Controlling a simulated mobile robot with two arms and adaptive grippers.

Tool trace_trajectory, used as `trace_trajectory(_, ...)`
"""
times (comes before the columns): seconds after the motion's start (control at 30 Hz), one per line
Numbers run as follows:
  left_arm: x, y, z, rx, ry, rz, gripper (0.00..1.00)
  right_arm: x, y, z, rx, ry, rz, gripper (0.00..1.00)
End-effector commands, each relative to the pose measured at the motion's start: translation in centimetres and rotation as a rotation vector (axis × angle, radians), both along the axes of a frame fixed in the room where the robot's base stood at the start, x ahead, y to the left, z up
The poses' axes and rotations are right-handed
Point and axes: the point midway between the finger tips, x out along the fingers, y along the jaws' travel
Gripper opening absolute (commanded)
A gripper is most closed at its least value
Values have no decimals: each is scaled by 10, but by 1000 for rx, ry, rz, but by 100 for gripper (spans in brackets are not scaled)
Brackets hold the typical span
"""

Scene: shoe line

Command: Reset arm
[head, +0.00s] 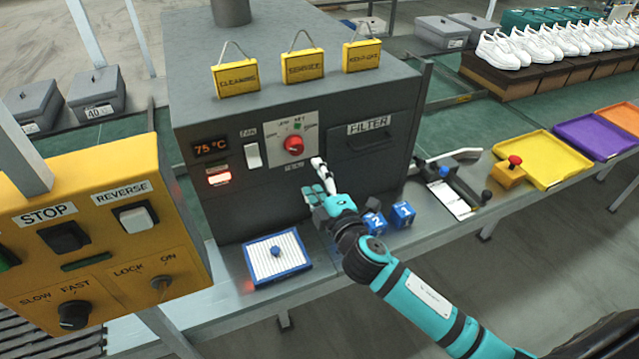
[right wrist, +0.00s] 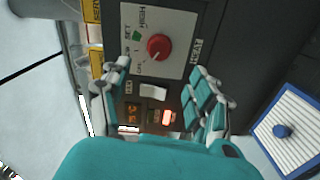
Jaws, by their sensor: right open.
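My right arm reaches in from the lower right in the head view. Its teal right gripper (head: 317,181) is open in front of the grey machine (head: 205,118), below the red knob (head: 293,145). In the right wrist view the spread fingers of the right gripper (right wrist: 160,85) have nothing between them and face the machine's panel. The red knob (right wrist: 159,47), the white switch (right wrist: 153,91) and the lit red indicator (right wrist: 168,117) show beyond them. I see no contact with the panel. My left gripper is not in view.
A blue-framed white filter (head: 290,269) lies on the bench left of my arm. Blue blocks (head: 403,214) stand beside the arm. A yellow control box (head: 85,225) is at left. A yellow tray (head: 542,158) and white shoes (head: 498,50) are at right.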

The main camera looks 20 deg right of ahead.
Motion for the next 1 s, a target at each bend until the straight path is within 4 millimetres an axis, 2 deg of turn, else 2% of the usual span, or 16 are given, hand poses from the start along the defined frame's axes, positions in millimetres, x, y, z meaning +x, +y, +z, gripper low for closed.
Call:
trace_trajectory(0.2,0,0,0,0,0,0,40,-15,-1,1,-2,-1,-1,62)
trace_trajectory(0.63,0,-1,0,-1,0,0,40,-15,-1,0,-1,-1,-1,62)
trace_trajectory(0.73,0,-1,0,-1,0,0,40,-21,-4,-6,44,30,-26,62)
trace_trajectory(0.87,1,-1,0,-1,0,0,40,-55,-21,-41,271,197,-164,62)
trace_trajectory(1.0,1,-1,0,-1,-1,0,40,-123,-34,-96,591,477,-377,62)
